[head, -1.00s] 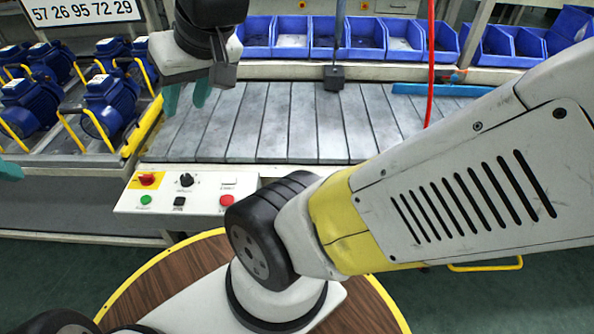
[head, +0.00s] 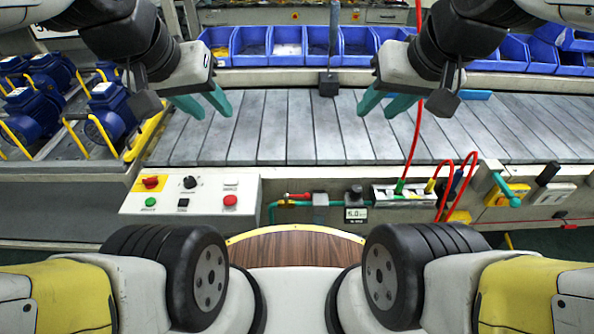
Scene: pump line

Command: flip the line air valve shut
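A small valve with a red handle (head: 298,196) sits on the green air pipe (head: 293,203) along the table's front edge. The handle appears to lie along the pipe. A pressure display (head: 356,214) reading about 4.0 is right of it, below a black knob. My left gripper (head: 207,109) is open and empty above the slatted conveyor, up and left of the valve. My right gripper (head: 384,108) is open and empty above the conveyor, up and right of the valve. Neither touches anything.
A control panel (head: 190,194) with buttons and a red switch is left of the valve. A manifold (head: 400,194) with red hoses and a teal lever (head: 505,190) are right. Blue pumps (head: 36,108) stand left, blue bins (head: 287,42) behind. The conveyor slats (head: 288,125) are clear.

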